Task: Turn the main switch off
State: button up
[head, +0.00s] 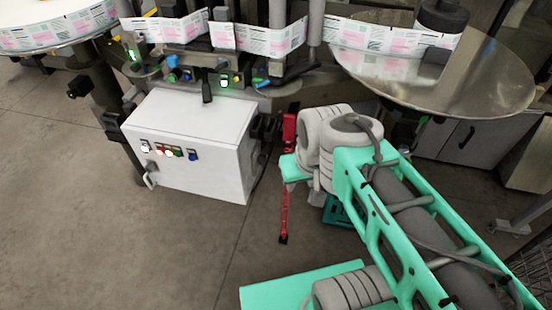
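A white control cabinet (205,125) stands on the floor at the left of the head view, below the machine. Its front carries a row of small controls. A white and black control (145,148) is at the left end, with red, lit and green buttons (178,152) in the middle and a blue one (193,155) at the right. A grey handle-like part (150,178) is at the cabinet's lower left edge. I cannot tell which of these is the main switch, or its position. My teal and grey arm fills the right side. I cannot make out my gripper's fingers.
Label webs (265,40) run across the machine above the cabinet. A large metal reel disc (460,75) overhangs at the right, and another reel (55,25) is at the upper left. A red upright part (285,200) stands between cabinet and arm. The floor (120,250) before the cabinet is clear.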

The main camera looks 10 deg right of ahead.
aim_at(262, 160)
jog(key=z, duration=0.45)
jog(key=i, duration=0.7)
jog(key=u, duration=3.2)
jog(key=k, duration=0.5)
jog(key=z, duration=1.85)
